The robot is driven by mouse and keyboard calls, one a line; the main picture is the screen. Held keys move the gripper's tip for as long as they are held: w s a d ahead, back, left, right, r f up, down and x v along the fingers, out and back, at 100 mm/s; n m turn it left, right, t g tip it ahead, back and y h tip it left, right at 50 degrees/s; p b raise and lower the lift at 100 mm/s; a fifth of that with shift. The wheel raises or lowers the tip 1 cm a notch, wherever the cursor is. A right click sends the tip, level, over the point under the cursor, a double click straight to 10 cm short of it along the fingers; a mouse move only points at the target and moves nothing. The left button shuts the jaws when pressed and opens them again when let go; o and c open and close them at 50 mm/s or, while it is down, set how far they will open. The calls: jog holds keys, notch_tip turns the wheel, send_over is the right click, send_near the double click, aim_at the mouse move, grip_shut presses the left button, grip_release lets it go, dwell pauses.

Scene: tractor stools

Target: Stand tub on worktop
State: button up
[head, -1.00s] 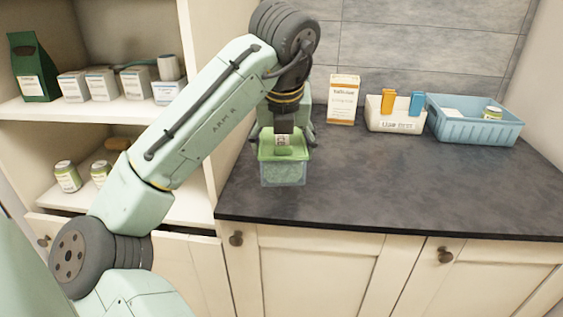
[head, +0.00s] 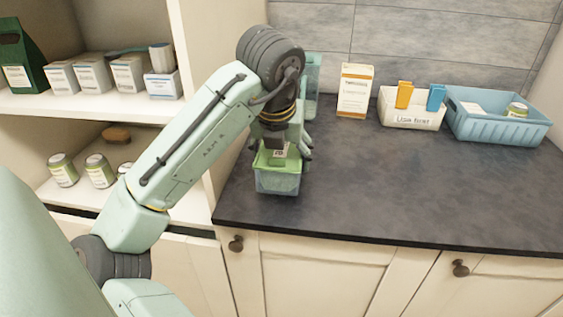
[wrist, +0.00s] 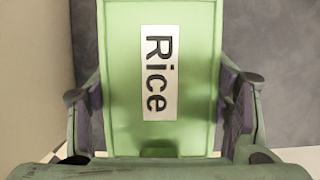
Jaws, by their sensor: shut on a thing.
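The tub (head: 277,180) is see-through with a green lid. It is upright over the left part of the dark worktop (head: 400,185), near the front edge. I cannot tell whether its base touches the worktop. My gripper (head: 282,150) is above it and shut on it. In the wrist view the green lid (wrist: 120,60) fills the middle, with a white label reading "Rice". The fingers of my gripper (wrist: 160,110) lie along both sides of the tub. The tub's base is hidden in the wrist view.
A pale teal container (head: 313,80) stands behind my gripper, partly hidden. A white-orange box (head: 355,92), a cream bin (head: 412,113) with clips and a blue basket (head: 495,125) line the back. Shelves (head: 90,105) flank the left. The worktop's middle and right are clear.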

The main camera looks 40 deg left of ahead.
jog(key=shift+f, duration=1.15)
jog(key=o, duration=1.1)
jog(key=shift+f, duration=0.1)
jog(key=shift+o, duration=0.2)
jog(key=shift+r, duration=0.25)
jog(key=v, duration=1.1)
jog(key=shift+s+r+b, duration=0.1)
jog(key=shift+r+b, duration=0.2)
jog(key=shift+r, duration=0.1)
